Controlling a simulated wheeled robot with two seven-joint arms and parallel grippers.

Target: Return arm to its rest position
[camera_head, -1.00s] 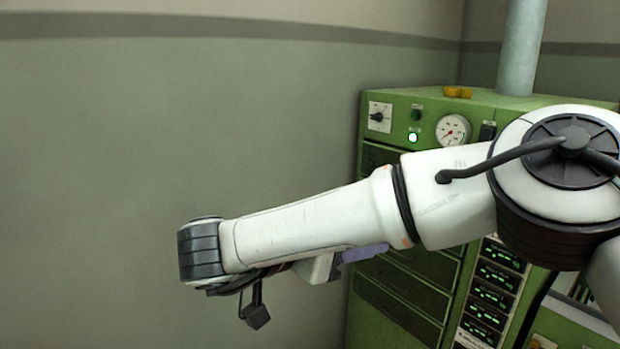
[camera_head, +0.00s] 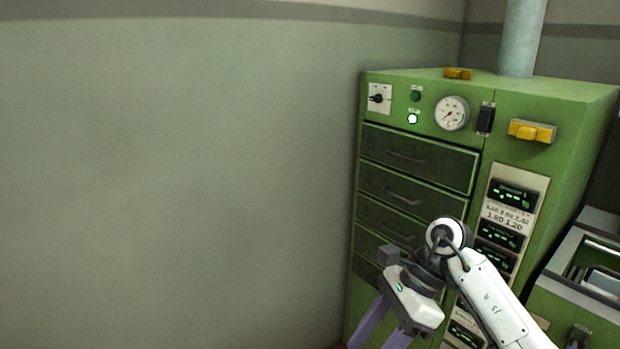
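My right arm, white with grey joints, comes in from the lower right. Its wrist is bent, and the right gripper (camera_head: 381,332) hangs downward at the bottom edge, in front of the lower drawers of a green cabinet (camera_head: 590,105). Its two purple fingers are apart, with nothing seen between them; their tips are near or past the bottom edge. My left arm and gripper are not in view. No cork stoppers show.
The cabinet has dark drawers (camera_head: 419,158), a dial gauge (camera_head: 452,113), a yellow latch (camera_head: 533,131) and green-lit displays (camera_head: 513,195). Another green unit (camera_head: 590,306) stands at the lower right. The left side shows bare wall.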

